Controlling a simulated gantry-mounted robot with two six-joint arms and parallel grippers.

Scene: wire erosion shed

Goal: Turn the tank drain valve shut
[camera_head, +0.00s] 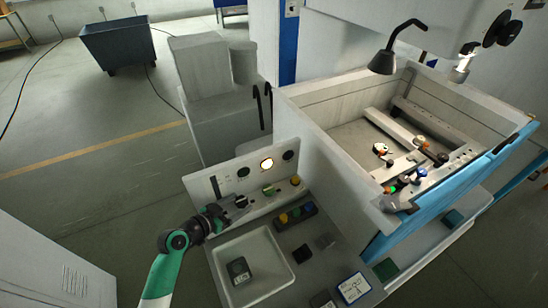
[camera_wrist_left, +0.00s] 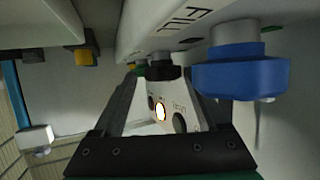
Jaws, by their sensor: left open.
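A sloped control panel (camera_head: 225,183) stands in the lower middle of the head view, with a row of knobs along its lower part. My left gripper (camera_head: 232,206) is at the left end of this row. It is open, with its fingers pointing at the panel. In the left wrist view a black knob (camera_wrist_left: 163,72) appears between the fingers (camera_wrist_left: 165,85); I cannot tell whether they touch it. A large blue knob (camera_wrist_left: 240,75) is right of the fingers, under lettering that seems to read FILL. No label that I can read names the drain valve. My right gripper is not in view.
A lit lamp (camera_head: 267,164) is on the panel above a green knob (camera_head: 268,189). A yellow knob (camera_head: 295,180) sits at the right. A switch box (camera_head: 296,215) and a pale tray (camera_head: 218,256) are in front. The open machine tank (camera_head: 345,155) stands at the right.

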